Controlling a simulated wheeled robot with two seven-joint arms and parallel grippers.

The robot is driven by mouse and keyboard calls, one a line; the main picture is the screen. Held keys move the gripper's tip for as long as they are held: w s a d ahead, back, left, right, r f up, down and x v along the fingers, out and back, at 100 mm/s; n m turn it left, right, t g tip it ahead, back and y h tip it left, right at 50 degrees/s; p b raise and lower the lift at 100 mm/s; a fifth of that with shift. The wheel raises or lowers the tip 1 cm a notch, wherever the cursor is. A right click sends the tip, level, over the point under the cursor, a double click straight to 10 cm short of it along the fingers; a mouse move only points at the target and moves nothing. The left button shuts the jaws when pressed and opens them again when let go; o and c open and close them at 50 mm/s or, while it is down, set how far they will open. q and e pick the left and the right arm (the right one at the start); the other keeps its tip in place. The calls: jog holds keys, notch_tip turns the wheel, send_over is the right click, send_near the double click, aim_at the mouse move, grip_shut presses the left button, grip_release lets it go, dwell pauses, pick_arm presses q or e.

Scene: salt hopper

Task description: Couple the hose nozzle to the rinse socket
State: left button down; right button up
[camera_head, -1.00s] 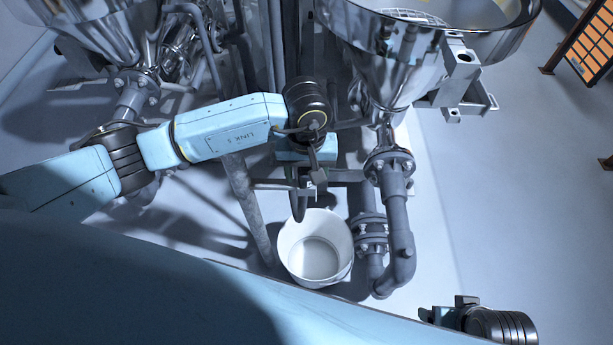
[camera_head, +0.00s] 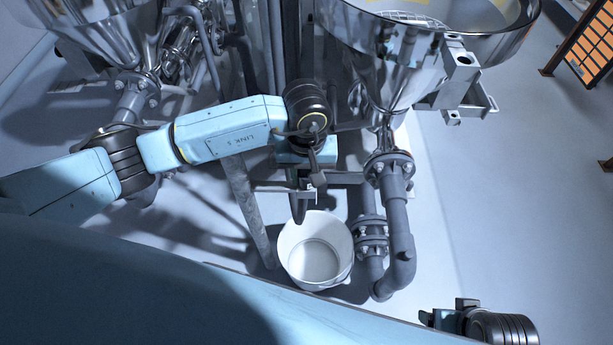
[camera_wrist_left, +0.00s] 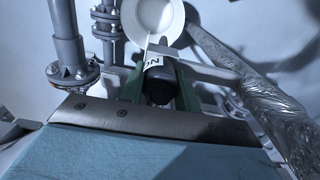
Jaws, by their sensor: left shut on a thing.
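My left gripper (camera_head: 308,184) is over the white bucket's far side, beside the pipework. In the left wrist view its two greenish fingers (camera_wrist_left: 160,78) are shut on a dark, rounded piece (camera_wrist_left: 158,86), which I take to be the hose nozzle. A white label with dark letters (camera_wrist_left: 151,62) lies at its far end. A dark curved hose-like length (camera_head: 298,208) hangs below the gripper in the head view. I cannot make out the rinse socket for certain. My right gripper (camera_head: 440,318) shows only in part at the lower right; its fingers are unclear.
The white bucket (camera_head: 289,240) stands on the floor below the left gripper. Grey flanged pipes (camera_head: 400,235) rise close to its right, under a shiny steel hopper (camera_head: 385,75). A wrapped slanting pipe (camera_head: 245,205) stands to its left. The floor at the right is open.

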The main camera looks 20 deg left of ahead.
aim_at(306, 172)
pick_arm(q)
jog(key=shift+r, duration=0.1)
jog(key=shift+r+p, duration=1.8)
jog(key=shift+r, duration=0.9)
